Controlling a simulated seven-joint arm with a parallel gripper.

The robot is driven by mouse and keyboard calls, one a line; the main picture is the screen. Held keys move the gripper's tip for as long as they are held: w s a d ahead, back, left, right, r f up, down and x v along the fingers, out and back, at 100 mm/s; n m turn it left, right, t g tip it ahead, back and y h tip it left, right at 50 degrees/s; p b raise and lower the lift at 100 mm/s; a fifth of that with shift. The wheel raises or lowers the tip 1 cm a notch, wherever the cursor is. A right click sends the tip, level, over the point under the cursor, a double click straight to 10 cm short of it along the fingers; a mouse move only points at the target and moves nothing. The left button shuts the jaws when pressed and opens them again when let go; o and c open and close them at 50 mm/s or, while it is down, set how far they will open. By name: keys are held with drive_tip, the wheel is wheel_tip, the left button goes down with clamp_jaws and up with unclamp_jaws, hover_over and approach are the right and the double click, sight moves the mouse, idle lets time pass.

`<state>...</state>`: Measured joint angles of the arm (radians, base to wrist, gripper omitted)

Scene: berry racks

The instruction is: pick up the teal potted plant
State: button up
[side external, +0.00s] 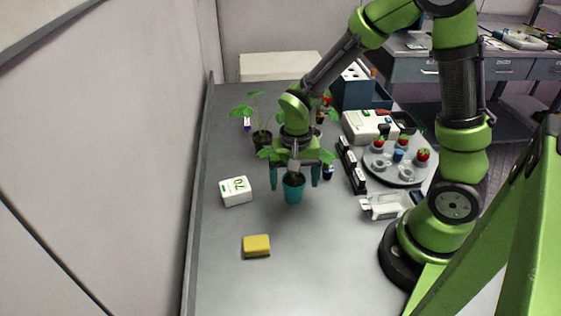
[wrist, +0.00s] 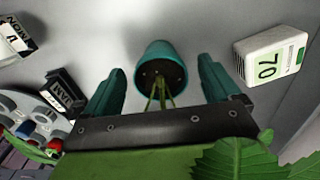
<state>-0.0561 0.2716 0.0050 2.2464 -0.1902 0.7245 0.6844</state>
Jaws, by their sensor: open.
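The teal potted plant (side external: 293,190) stands upright on the grey table in the side external view, with green leaves spreading at the height of my gripper. In the wrist view its teal pot (wrist: 160,70) lies between and a little beyond the fingers, with stems running toward the gripper. My gripper (side external: 295,180) is directly above and around the plant, fingers pointing down on either side of the pot. In the wrist view my gripper (wrist: 160,92) is open, with a gap between each finger and the pot. Some of the leaves are hidden behind the gripper.
A white block marked 70 (side external: 236,191) stands left of the pot, and a yellow sponge-like block (side external: 256,246) lies nearer. Another potted plant (side external: 262,138) is behind. A black rack (side external: 351,165) and a round grey tray (side external: 397,174) with berries are right. The front table is mostly clear.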

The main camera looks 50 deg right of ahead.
sight(294, 179)
wheel_tip(294, 179, down, 3)
drive_tip(key=shift+w+f, duration=0.1)
drive_tip(key=shift+f, duration=0.05)
drive_tip(key=shift+c, duration=0.3)
